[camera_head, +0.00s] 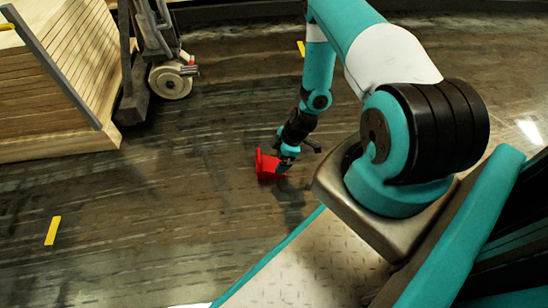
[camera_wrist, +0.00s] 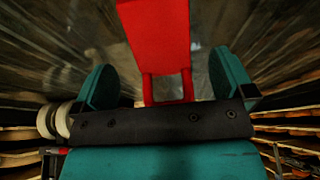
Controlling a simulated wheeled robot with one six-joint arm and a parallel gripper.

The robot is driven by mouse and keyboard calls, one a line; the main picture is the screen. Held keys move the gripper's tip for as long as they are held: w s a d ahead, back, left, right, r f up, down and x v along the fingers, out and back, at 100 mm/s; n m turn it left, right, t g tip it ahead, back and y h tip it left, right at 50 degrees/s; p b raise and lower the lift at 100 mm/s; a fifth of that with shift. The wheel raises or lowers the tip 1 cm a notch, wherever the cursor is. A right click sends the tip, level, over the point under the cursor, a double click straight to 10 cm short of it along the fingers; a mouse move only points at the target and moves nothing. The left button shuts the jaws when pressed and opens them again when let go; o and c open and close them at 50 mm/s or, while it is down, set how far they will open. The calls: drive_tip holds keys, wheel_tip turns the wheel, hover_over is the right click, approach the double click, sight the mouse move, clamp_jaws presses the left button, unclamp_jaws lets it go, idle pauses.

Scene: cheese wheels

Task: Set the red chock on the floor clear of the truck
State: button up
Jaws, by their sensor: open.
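The red chock (camera_head: 267,166) is in the middle of the head view, at or close to the dark floor, apart from the truck (camera_head: 168,78) at upper left. My gripper (camera_head: 284,163) is right at the chock and partly hides it. In the wrist view the chock (camera_wrist: 160,40) reaches up from between my gripper's (camera_wrist: 165,80) teal fingers, with its loop handle near the palm. The fingers are spread wide, with a gap on each side of the handle. Whether the chock's underside touches the floor is hard to tell.
A slatted wooden structure (camera_head: 60,75) stands at upper left beside the truck. Yellow floor marks (camera_head: 53,230) lie at lower left and upper middle. The floor (camera_head: 150,190) around the chock is clear on the left. My own base fills the lower right.

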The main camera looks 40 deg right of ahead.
drive_tip(key=p+v, duration=0.3)
drive_tip(key=v, duration=0.3)
wheel_tip(320, 180, up, 11)
hover_over(268, 157)
drive_tip(key=w+a+r+m+y, duration=0.1)
drive_tip(key=a+r, duration=0.4)
drive_tip(key=r, duration=0.3)
drive_tip(key=a+r+m, duration=0.1)
drive_tip(key=a+r, duration=0.4)
drive_tip(key=r, duration=0.3)
drive_tip(key=s+a+r+g, duration=0.1)
drive_tip(key=s+a+r, duration=0.3)
drive_tip(key=r, duration=0.3)
drive_tip(key=s+a+r+g, duration=0.1)
drive_tip(key=s+a+r, duration=0.3)
drive_tip(key=a+r, duration=0.15)
drive_tip(key=s+a+r+m, duration=0.2)
drive_tip(key=s+r, duration=0.5)
drive_tip(key=s, duration=0.5)
drive_tip(key=shift+a+r, duration=0.15)
drive_tip(key=shift+a, duration=0.05)
